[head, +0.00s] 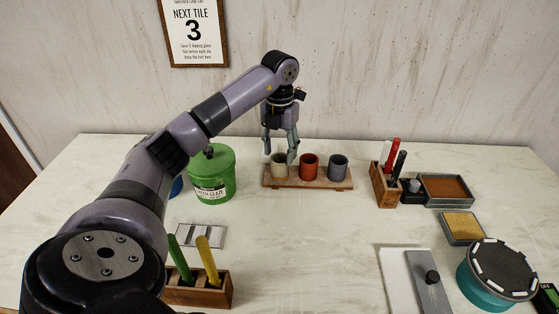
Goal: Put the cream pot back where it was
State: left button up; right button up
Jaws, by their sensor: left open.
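The cream pot (278,169) stands upright at the left end of a wooden board (322,184) near the back of the table. A red-brown pot (309,166) and a grey-blue pot (338,167) stand to its right on the same board. My left gripper (280,148) points down over the cream pot with its fingers spread. Its fingertips are near the pot's rim; I cannot tell whether they touch it. My right gripper is not in view.
A green glaze bucket (212,174) stands left of the board. A wooden tool box (384,184), a brown tray (446,189), a yellow tray (462,227) and a teal turntable (497,272) are to the right. The middle of the table is clear.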

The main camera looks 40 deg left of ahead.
pick_arm(q)
notch_tip(320, 180, up, 8)
jog(key=shift+f+p, duration=0.15)
jog(key=shift+p, duration=0.25)
jog(key=shift+c, duration=0.3)
dwell(1.7)
